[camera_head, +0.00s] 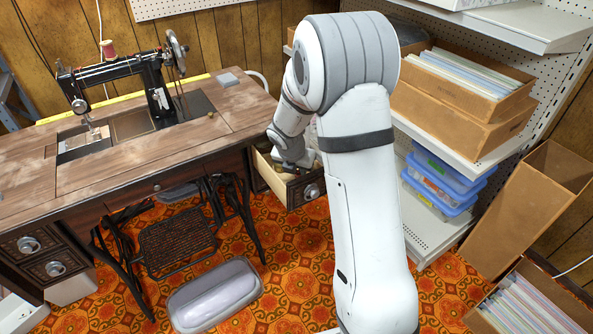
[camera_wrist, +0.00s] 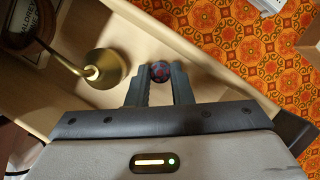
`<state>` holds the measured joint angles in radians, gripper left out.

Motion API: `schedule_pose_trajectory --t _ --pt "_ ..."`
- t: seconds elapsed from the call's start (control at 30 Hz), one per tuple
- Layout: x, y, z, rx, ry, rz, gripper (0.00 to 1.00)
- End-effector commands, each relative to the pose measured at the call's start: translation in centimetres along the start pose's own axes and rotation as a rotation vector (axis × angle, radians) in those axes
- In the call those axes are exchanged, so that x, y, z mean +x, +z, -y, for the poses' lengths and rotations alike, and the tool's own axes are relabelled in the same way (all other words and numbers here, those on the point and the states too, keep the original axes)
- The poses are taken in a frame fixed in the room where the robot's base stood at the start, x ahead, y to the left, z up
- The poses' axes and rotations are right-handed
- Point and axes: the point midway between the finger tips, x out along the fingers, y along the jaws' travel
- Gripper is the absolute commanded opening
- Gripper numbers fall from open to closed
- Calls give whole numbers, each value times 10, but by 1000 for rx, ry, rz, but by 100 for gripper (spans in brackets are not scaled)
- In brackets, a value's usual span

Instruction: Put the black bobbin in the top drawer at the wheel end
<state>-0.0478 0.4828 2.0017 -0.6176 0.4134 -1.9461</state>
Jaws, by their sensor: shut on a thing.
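The dark bobbin (camera_wrist: 159,71), black with reddish marks, sits between the fingertips of my gripper (camera_wrist: 160,80) in the wrist view. My gripper is shut on it. The pulled-out drawer (camera_head: 296,199) is at the right end of the sewing table, the end with the handwheel (camera_head: 177,48). My wrist reaches down over this drawer in the head view, where the fingertips and bobbin are hidden. In the wrist view the fingertips are over the inside of the pale wooden drawer (camera_wrist: 205,65); whether the bobbin touches its floor I cannot tell.
A brass piece with a thin stem (camera_wrist: 103,68) is in the drawer, close left of the fingers. The sewing machine (camera_head: 120,72) stands on the wooden table (camera_head: 90,185). Shelves with cardboard boxes (camera_head: 450,118) and blue-lidded tubs (camera_head: 440,187) stand close right of my arm.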

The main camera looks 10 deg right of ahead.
Motion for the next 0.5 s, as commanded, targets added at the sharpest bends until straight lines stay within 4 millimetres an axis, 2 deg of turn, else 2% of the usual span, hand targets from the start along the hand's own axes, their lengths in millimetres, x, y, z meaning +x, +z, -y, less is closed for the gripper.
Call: schedule_pose_trajectory --t 0.17,0.2,0.27,0.5 --pt "3 -1 0 0 -1 0 0" --pt "2 -1 0 0 0 0 22" --pt "2 0 0 0 0 0 27" --pt "2 0 0 1 -1 0 29"
